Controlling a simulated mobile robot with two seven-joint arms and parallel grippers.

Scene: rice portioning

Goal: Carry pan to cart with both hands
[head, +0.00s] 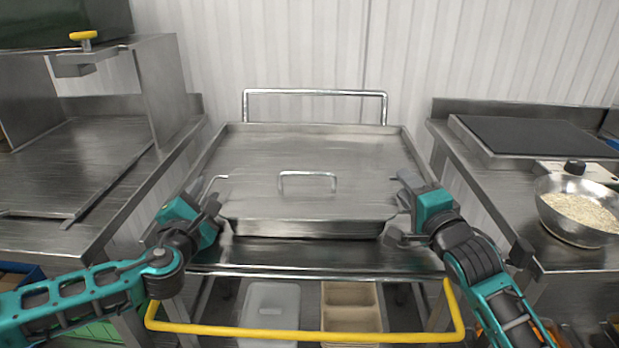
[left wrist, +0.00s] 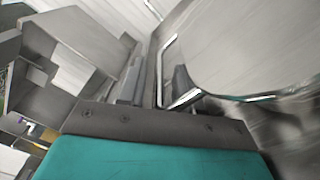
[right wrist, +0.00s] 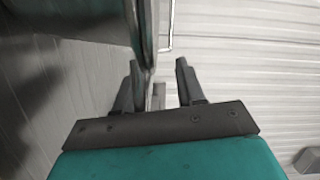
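The wide steel pan (head: 300,229), covered by a flat lid with a wire handle (head: 307,174), rests level on the steel cart (head: 318,140). My left gripper (head: 212,204) is at the pan's left side by its wire side handle. In the left wrist view its fingers (left wrist: 158,85) are apart, with the handle (left wrist: 163,60) showing between them. My right gripper (head: 402,203) is at the pan's right side. In the right wrist view its fingers (right wrist: 158,82) are apart; the pan (right wrist: 75,15) is beside them. Contact with the right handle cannot be told.
A steel table (head: 75,165) stands on the left. A right-hand counter (head: 490,185) holds a dark griddle (head: 535,137) and a bowl of rice (head: 580,212). A yellow bar (head: 300,333) crosses the front. Bins sit below, one white (head: 270,308), one beige (head: 350,300).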

